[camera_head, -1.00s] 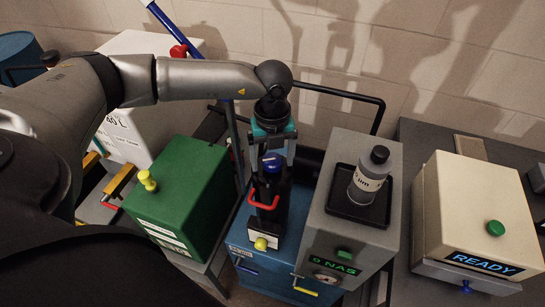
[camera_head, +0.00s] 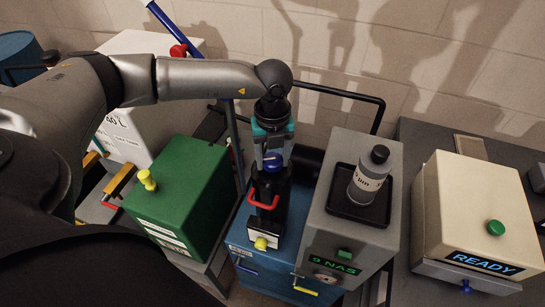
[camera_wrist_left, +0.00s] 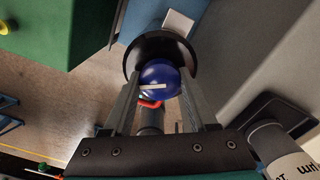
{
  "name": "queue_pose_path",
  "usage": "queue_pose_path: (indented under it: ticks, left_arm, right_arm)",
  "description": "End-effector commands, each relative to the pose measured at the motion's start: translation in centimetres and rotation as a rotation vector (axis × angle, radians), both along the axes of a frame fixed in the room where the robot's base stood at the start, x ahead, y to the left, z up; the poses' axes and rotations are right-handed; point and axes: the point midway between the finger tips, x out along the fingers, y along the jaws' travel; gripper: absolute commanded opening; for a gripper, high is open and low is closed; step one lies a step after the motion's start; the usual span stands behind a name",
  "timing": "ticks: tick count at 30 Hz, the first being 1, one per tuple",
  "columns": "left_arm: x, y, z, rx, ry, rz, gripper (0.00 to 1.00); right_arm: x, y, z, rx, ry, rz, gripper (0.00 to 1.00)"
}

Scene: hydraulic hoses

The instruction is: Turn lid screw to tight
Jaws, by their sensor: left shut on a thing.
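The lid screw is a blue round knob (camera_head: 273,161) with a pale stripe, on top of a black device (camera_head: 270,190) with a red handle. It also shows in the left wrist view (camera_wrist_left: 160,80), with the stripe lying nearly level. My left gripper (camera_head: 272,158) points straight down over the knob. In the left wrist view its two fingers (camera_wrist_left: 156,92) stand on either side of the knob and are shut on it. My right gripper is in neither view.
A green box (camera_head: 182,195) stands to the left. A grey unit (camera_head: 345,235) with a black tray and a labelled bottle (camera_head: 369,174) stands close on the right. A cream box (camera_head: 475,215) reading READY is farther right. A black bent rail (camera_head: 345,93) runs behind.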

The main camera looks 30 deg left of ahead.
Motion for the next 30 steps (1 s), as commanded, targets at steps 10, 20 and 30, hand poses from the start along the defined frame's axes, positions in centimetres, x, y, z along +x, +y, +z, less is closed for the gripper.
queue_pose_path:
  ticks: [10,20,30]
  left_arm:
    - [0.0,0.0,-0.2,0.000,0.000,-0.153,0.03]
    - [0.0,0.0,-0.2,0.000,-0.002,-0.453,0.03]
    - [0.0,0.0,-0.3,0.000,-0.002,-0.775,0.03]
  right_arm:
    - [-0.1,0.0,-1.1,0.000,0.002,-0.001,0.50]
    - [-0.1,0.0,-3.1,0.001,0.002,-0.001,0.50]
    - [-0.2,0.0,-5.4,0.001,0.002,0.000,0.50]
